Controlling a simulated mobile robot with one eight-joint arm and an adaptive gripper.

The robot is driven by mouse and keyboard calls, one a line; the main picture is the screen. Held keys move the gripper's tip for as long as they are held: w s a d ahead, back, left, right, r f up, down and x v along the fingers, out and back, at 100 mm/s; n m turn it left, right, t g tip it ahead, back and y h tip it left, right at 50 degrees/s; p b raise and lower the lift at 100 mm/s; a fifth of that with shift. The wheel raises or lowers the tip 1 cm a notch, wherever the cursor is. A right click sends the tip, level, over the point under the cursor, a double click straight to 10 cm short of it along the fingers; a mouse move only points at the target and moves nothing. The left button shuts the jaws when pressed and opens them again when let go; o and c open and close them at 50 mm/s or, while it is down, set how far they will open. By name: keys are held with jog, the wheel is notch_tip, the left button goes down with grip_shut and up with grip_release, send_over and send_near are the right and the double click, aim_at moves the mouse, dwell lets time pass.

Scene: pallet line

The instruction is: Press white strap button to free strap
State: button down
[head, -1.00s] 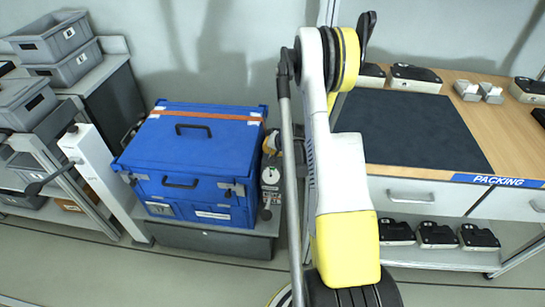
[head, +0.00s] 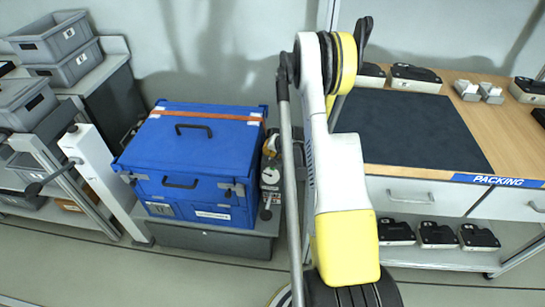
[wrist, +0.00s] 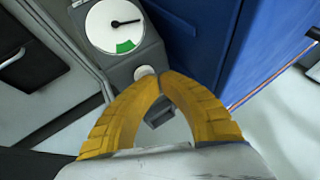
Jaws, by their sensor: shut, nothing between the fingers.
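A blue case (head: 190,145) with black handles stands on a grey base, and an orange strap (head: 215,116) crosses its lid. Beside its right side is a grey strap unit (head: 270,198) with a round gauge. In the wrist view the unit (wrist: 152,58) shows a white dial (wrist: 113,24) with a black needle and a green sector. Below the dial is a small white button (wrist: 145,71). My gripper (wrist: 157,80) has its yellow fingers shut and empty, tips at the button's edge; contact cannot be told. In the head view my arm partly hides the gripper.
A white post with a lever (head: 88,165) stands left of the case. Grey bins (head: 52,38) are stacked at the far left. A packing bench (head: 470,130) with a dark mat is on the right. Open floor lies in front.

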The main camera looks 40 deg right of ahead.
jog(key=shift+r, duration=0.1)
jog(key=shift+r+p, duration=0.5)
jog(key=shift+r, duration=0.45)
jog(key=shift+r, duration=0.1)
jog(key=shift+r+p, duration=1.3)
jog(key=shift+r, duration=1.1)
